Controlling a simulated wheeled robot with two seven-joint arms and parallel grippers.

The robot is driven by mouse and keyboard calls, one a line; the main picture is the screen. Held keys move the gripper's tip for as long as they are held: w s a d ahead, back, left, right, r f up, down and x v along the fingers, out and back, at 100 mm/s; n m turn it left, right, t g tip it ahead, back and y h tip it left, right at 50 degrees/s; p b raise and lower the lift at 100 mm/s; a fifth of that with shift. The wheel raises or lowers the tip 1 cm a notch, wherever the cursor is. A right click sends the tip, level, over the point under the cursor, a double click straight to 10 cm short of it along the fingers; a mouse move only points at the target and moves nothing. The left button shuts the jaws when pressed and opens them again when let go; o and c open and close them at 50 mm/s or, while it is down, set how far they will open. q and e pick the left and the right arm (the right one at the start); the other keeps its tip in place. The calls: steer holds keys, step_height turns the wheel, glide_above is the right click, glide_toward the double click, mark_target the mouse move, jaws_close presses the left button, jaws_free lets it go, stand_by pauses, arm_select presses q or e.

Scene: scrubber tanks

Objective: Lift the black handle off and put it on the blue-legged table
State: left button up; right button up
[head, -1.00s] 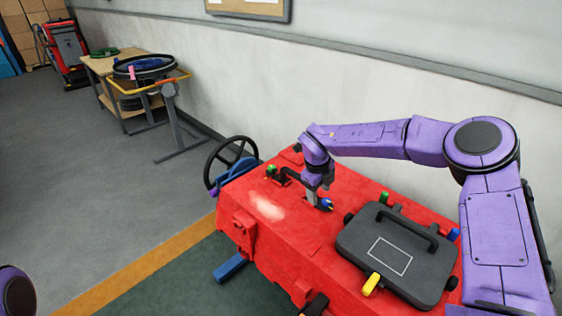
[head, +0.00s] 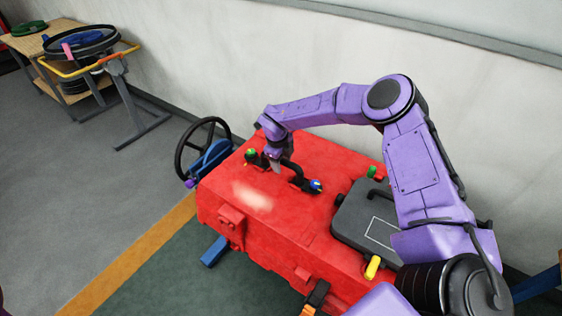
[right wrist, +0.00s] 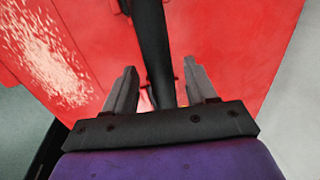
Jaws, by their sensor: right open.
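The black handle (head: 293,167) is a dark bar on top of the red scrubber body (head: 315,215), between a green knob (head: 251,153) and a blue knob (head: 316,185). My right gripper (head: 275,166) is over the handle, its fingers pointing down. In the right wrist view the black handle (right wrist: 152,50) runs between the two open grey fingers of the gripper (right wrist: 160,82), with gaps on both sides. The purple wrist hides part of the handle in the head view. I cannot make out a blue-legged table. My left gripper is not in view.
A dark grey lid (head: 350,218) with a yellow latch (head: 372,267) lies on the scrubber's right part. A black steering wheel (head: 180,150) stands at its left end. A workbench (head: 30,45) and a yellow-railed stand (head: 130,105) are at the far left. The wall is close behind.

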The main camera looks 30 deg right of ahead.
steer(key=f, duration=0.2)
steer(key=shift+w+d+f+p, duration=0.25)
steer(key=shift+d+f+p, duration=0.05)
steer(key=shift+f+p, duration=0.1)
steer(key=shift+s, duration=0.1)
jaws_close()
steer(key=shift+r, duration=0.1)
